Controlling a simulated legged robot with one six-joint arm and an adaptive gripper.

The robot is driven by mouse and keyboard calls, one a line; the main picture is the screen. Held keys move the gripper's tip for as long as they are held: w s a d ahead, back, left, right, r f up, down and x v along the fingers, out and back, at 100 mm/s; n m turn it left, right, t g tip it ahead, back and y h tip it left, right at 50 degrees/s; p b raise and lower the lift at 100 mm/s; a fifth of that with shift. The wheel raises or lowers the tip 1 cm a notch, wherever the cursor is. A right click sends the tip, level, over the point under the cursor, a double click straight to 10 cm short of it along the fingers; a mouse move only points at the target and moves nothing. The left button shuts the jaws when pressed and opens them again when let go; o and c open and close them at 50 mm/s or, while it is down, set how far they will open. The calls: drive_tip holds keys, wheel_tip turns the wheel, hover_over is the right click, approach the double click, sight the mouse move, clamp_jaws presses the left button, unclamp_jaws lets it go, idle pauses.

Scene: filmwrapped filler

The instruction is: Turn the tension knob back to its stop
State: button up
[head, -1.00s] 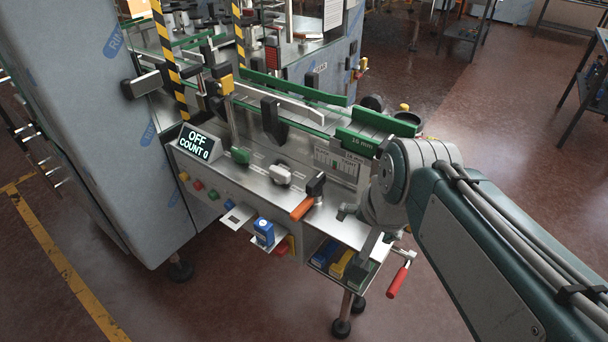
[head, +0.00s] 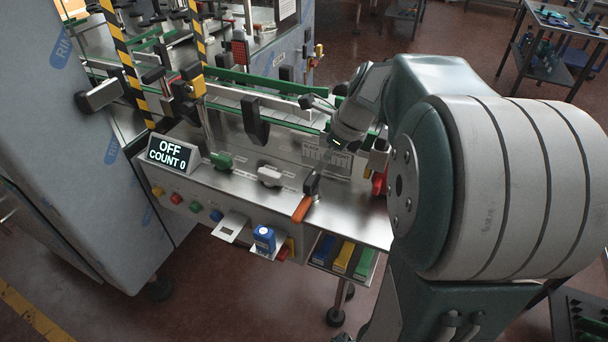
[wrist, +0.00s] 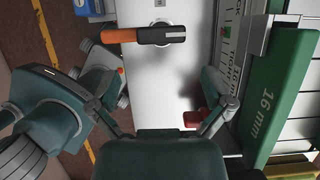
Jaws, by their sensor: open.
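Several controls sit along the steel front panel in the head view: a green knob (head: 222,161), a pale knob (head: 270,175) and a black pivot with an orange-handled lever (head: 304,205). Their labels are too small to read, so I cannot tell which is the tension knob. The orange-handled lever also shows at the top of the wrist view (wrist: 125,36). My gripper (wrist: 165,112) is open and empty, its fingers spread over the steel surface. A red handle (wrist: 195,118) shows by the right finger.
A display (head: 170,153) reads OFF, COUNT 0. A blue bottle-like item (head: 264,239) sits on a small front shelf. Blue, yellow and green blocks (head: 343,257) lie below the panel.

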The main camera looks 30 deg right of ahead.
sight(313, 177)
drive_tip(key=x, duration=0.7)
drive_tip(key=shift+w+d+f, duration=0.1)
drive_tip(key=shift+f, duration=0.1)
drive_tip(key=shift+w+a+f, duration=0.2)
drive_tip(key=shift+a+f, duration=0.1)
drive_tip(key=shift+f, duration=0.2)
drive_tip(key=shift+d, duration=0.1)
drive_tip(key=c, duration=0.8)
